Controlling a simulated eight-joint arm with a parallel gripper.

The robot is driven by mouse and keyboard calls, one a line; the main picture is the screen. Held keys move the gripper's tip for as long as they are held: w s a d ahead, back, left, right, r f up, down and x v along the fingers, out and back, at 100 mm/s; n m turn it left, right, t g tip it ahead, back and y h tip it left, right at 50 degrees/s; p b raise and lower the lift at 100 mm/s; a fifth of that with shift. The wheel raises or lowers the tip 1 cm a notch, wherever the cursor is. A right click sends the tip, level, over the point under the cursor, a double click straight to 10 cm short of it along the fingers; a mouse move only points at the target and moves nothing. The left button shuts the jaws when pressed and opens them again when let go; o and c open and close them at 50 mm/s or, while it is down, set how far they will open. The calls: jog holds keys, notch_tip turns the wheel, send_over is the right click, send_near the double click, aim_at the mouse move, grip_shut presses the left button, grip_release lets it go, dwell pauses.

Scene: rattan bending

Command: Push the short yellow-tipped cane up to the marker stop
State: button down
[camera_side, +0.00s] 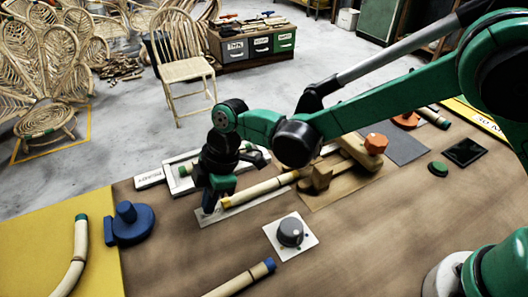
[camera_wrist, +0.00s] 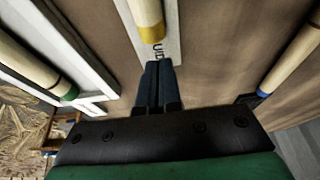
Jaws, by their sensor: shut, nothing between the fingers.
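The short yellow-tipped cane (camera_side: 258,189) lies on a pale lettered strip (camera_side: 264,203), its yellow tip facing my gripper. Its other end reaches a wooden fixture (camera_side: 352,155) with an orange knob (camera_side: 376,143). I cannot tell which part is the marker stop; the cane's far end is partly hidden by the fixture and my arm. My gripper (camera_side: 209,207) is shut and empty, just off the yellow end. In the wrist view, the shut fingertips (camera_wrist: 158,64) point at the yellow tip (camera_wrist: 151,33), with a small gap showing lettering between them.
A white frame (camera_side: 177,184) with a green-tipped cane (camera_wrist: 40,75) lies beside the strip. A grey knob on a white plate (camera_side: 290,235) and a blue-tipped cane (camera_side: 240,281) are nearer the camera. A blue clamp (camera_side: 130,224) stands left, by a yellow mat (camera_side: 50,225).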

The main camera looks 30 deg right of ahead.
aim_at(247, 192)
jog(key=shift+d, duration=0.65)
jog(key=d, duration=0.6)
jog(key=shift+d, duration=0.3)
jog(key=shift+a, duration=0.1)
